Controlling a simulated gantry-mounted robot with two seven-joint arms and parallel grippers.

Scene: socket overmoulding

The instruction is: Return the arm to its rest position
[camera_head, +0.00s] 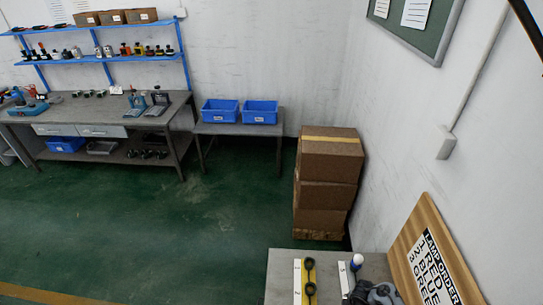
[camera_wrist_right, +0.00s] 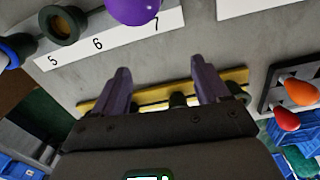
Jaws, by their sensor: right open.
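My right gripper (camera_wrist_right: 162,76) is open in the right wrist view. Its two purple-grey fingers stand apart with nothing gripped between them. A yellow strip (camera_wrist_right: 238,78) lies on the grey bench beyond the fingers, with a dark socket (camera_wrist_right: 178,100) showing between them. In the head view a dark grey mechanical part (camera_head: 378,294) shows at the bottom edge; I cannot tell whether it is my right gripper. My left gripper is not in view.
Orange (camera_wrist_right: 300,92) and red (camera_wrist_right: 286,121) bulbs sit to the right. In the head view, a lamp-order board (camera_head: 428,262) and stacked cartons (camera_head: 326,182) stand near the bench (camera_head: 282,268).

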